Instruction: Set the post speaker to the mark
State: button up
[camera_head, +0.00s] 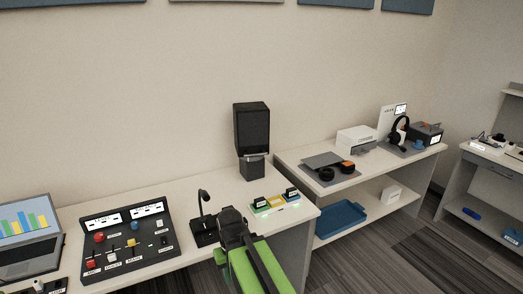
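The post speaker (252,127) is a tall black box on a short dark post (252,167) at the back of the left bench, against the wall. It appears upright and turned a little to one side. I cannot make out a mark on or near it. My gripper (231,215) is at the front edge of the left bench, below and in front of the speaker, and apart from it in the picture. My green and black arm hides part of the gripper, and its fingers are too small and dark to tell whether they are open.
A black stand with a bent neck (205,220) is just left of my gripper. A control panel (122,240) and a laptop (30,238) are farther left. A coloured strip with small black blocks (275,203) lies right of my gripper. A second bench (300,157) holds headsets and a printer.

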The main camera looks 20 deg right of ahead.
aim_at(251, 120)
jog(key=u, duration=0.15)
jog(key=i, duration=1.25)
jog(key=u, duration=0.2)
